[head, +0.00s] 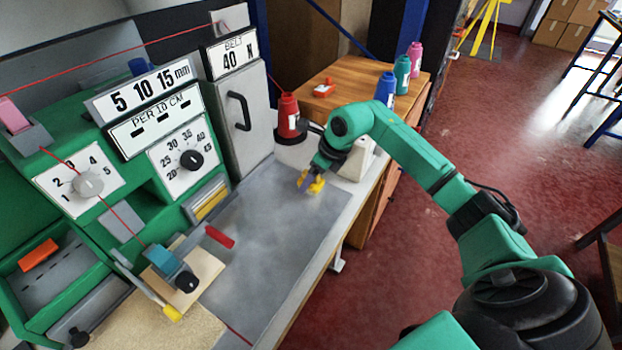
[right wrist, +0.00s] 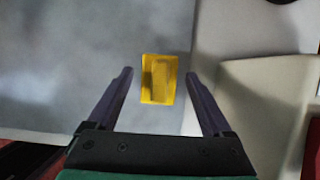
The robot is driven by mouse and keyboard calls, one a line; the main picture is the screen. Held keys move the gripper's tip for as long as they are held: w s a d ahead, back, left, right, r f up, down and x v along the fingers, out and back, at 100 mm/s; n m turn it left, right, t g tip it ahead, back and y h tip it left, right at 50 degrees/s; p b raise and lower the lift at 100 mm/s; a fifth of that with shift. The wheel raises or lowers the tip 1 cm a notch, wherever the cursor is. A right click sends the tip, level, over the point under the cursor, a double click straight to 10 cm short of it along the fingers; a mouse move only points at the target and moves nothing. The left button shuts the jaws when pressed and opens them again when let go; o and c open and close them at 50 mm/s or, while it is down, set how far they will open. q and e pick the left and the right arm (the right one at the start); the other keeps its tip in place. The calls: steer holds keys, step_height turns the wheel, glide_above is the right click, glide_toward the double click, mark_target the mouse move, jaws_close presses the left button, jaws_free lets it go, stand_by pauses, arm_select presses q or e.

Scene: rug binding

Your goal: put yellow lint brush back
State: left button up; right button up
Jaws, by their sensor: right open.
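The yellow lint brush (head: 316,187) is on the grey work surface near the base of the white stand, at the far end of the bench. In the right wrist view the lint brush (right wrist: 159,79) shows as a small yellow block with a darker raised part, between and slightly beyond my fingertips. My right gripper (head: 305,181) is over the brush with its fingers pointing down. In the right wrist view my right gripper (right wrist: 158,74) is open, with a gap on both sides of the brush. My left gripper is not in view.
A white stand (head: 354,163) and a red thread cone (head: 288,117) are close to my right gripper. The green machine (head: 125,140) with dials fills the left. The middle of the grey surface (head: 265,240) is clear.

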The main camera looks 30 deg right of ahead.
steer(key=v, duration=1.1)
